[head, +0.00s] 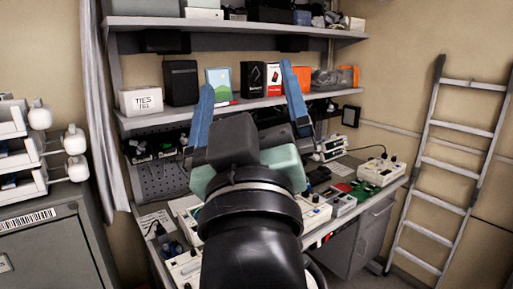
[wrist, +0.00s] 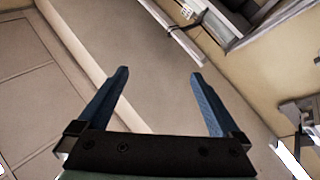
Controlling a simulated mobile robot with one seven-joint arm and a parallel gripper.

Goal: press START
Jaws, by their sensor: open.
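My gripper (head: 247,76) is raised in the middle of the head view, with its two blue fingers spread wide and nothing between them. The wrist view also shows it (wrist: 158,73) open and empty. White pump-like devices stand on the workbench below and around my arm: one at the right end (head: 381,171), one just right of my arm (head: 316,213), and one at the front left (head: 185,268). No START label or button can be made out. My arm hides the middle of the bench.
Shelves (head: 240,107) above the bench hold boxes, including a white TIES box (head: 141,101). A ladder (head: 447,165) leans at the right. A grey cabinet (head: 55,245) stands at the left. The wrist view shows mostly beige and grey surfaces.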

